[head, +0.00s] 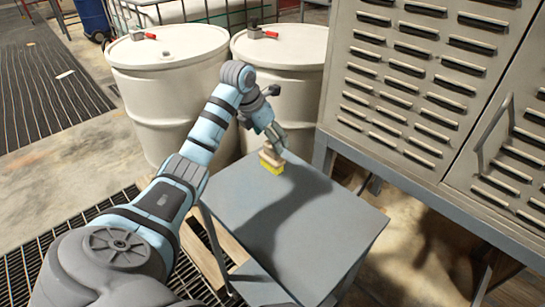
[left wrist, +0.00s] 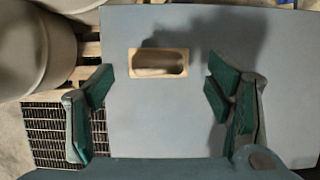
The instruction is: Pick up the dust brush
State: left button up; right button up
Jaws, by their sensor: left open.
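The dust brush (head: 271,164) has a pale wooden top and yellow bristles. It stands bristles down near the far corner of a small grey table (head: 300,225). In the left wrist view the brush (left wrist: 158,51) shows from above as a wooden rectangle with a dark recess. My left gripper (head: 272,146) is over the brush, partly covering its top. In the left wrist view my left gripper (left wrist: 160,88) is open, with its green-padded fingers wide apart and the brush between and slightly beyond them. Its fingers do not visibly touch the brush. My right gripper is not in view.
Two cream drums (head: 168,85) (head: 295,85) stand behind the table. A grey louvred cabinet (head: 410,85) is at the right. A wooden pallet (head: 215,255) and floor grating (head: 30,250) lie at the left. The table's near part is clear.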

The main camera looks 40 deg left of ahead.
pick_arm(q)
jog(key=x, duration=0.5)
jog(key=shift+s+a, duration=0.2)
jog(key=shift+f, duration=0.2)
jog(key=shift+d, duration=0.1)
jog(key=shift+c, duration=0.2)
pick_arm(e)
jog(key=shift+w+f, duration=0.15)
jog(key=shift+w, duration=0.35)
pick_arm(q)
jog(key=c, duration=1.4)
notch_tip(320, 180, up, 13)
jog(key=p, duration=0.2)
notch_tip(320, 180, up, 7)
jog(key=p, duration=0.5)
send_over(270, 144)
jog(key=shift+w+d+r, duration=0.1)
jog(key=shift+w+d, duration=0.05)
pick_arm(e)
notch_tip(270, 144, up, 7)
